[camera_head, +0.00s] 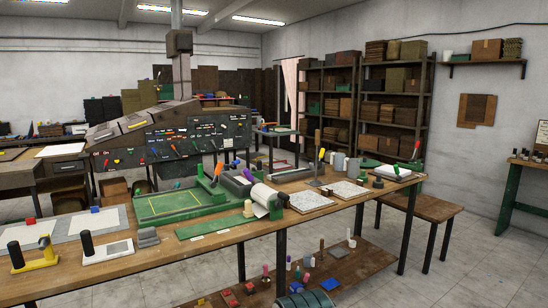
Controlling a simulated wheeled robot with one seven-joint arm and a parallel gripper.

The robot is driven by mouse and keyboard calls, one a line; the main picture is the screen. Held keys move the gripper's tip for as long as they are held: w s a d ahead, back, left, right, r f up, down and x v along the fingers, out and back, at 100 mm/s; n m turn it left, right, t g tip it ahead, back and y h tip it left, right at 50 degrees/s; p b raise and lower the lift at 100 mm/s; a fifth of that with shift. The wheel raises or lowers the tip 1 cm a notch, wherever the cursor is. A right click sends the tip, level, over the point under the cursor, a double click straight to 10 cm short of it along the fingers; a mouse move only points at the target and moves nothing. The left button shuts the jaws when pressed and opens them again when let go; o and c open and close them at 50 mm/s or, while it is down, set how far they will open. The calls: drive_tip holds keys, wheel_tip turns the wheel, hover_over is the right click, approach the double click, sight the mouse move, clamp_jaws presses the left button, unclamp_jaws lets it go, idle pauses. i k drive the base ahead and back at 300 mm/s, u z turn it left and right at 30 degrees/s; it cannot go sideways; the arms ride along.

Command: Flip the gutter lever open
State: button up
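Several levers show, and I cannot tell for sure which one is the gutter lever. A lever with an orange-red grip (218,170) stands tilted at the back of the green bed on the long workbench. A lever with a red grip (416,149) rises at the bench's far right end. A yellow-orange handle (322,154) stands upright behind the speckled sheets. A sloped dark console (175,139) behind the bench carries several small coloured levers, too small to read. My gripper is not in view.
The long wooden workbench (240,229) crosses the view, holding a green bed (172,204), a white roll (263,194) and speckled sheets (310,201). A wooden stool or low bench (436,207) stands at right. The floor (490,267) at front right is clear.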

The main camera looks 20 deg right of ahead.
sight(322, 152)
drive_tip(key=z, duration=0.25)
drive_tip(key=i, duration=1.65)
drive_tip(key=z, duration=0.75)
drive_tip(key=i, duration=0.3)
drive_tip(key=z, duration=0.05)
